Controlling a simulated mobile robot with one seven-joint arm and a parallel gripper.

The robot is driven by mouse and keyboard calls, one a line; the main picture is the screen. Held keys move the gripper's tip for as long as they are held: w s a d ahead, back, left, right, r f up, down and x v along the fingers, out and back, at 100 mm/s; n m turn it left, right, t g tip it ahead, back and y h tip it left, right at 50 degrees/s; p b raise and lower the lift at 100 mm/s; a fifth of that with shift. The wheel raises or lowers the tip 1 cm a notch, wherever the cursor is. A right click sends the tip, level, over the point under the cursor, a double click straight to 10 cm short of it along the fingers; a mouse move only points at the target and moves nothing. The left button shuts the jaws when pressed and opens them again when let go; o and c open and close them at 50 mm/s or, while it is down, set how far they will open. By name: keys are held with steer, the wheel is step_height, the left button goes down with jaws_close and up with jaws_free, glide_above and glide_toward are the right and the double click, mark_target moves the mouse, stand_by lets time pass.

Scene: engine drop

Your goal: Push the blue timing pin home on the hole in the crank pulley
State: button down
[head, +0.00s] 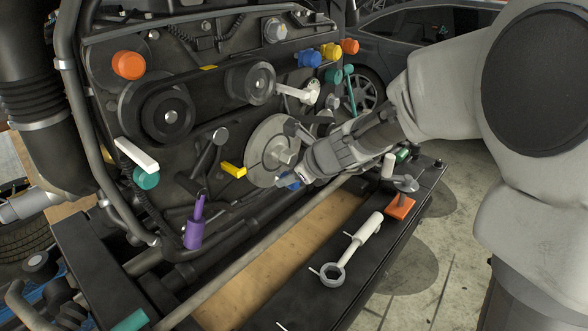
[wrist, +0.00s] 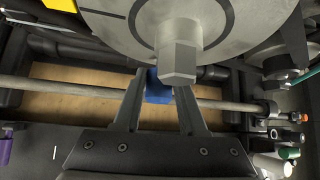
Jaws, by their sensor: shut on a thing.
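The crank pulley is a pale grey disc (head: 262,148) low on the engine front. It fills the top of the wrist view (wrist: 235,22), with its hex centre bolt (wrist: 180,55) jutting toward the camera. My gripper (head: 297,178) is at the pulley's lower right edge. In the wrist view my gripper (wrist: 160,88) is shut on the blue timing pin (wrist: 157,90), just below the centre bolt. The pin also shows as a small blue patch in the head view (head: 290,183). Its tip and the hole are hidden, so I cannot tell how deep it sits.
A yellow tab (head: 233,170) stands left of the pulley and a purple part (head: 194,232) lower left. A pale wrench (head: 350,250) and an orange block (head: 400,207) lie on the black rail. A grey bar (wrist: 70,91) crosses behind the fingers.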

steer(key=shift+w+a, duration=0.25)
steer(key=shift+a, duration=0.05)
steer(key=shift+s+d, duration=0.1)
steer(key=shift+d, duration=0.05)
steer(key=shift+s+d+b, duration=0.4)
steer(key=shift+s+d, duration=0.7)
steer(key=shift+d, duration=0.3)
steer(key=shift+w+a+p, duration=0.25)
steer(key=shift+w+a, duration=0.35)
steer(key=shift+a, duration=0.15)
steer(key=shift+w+a+p, duration=0.25)
steer(key=shift+w+a, duration=0.3)
steer(key=shift+a, duration=0.2)
stand_by(1.1)
steer(key=shift+c, duration=1.9)
jaws_free()
steer(key=p+v, duration=0.3)
steer(key=v, duration=1.4)
steer(key=shift+r+p, duration=0.15)
steer(key=shift+p, duration=0.15)
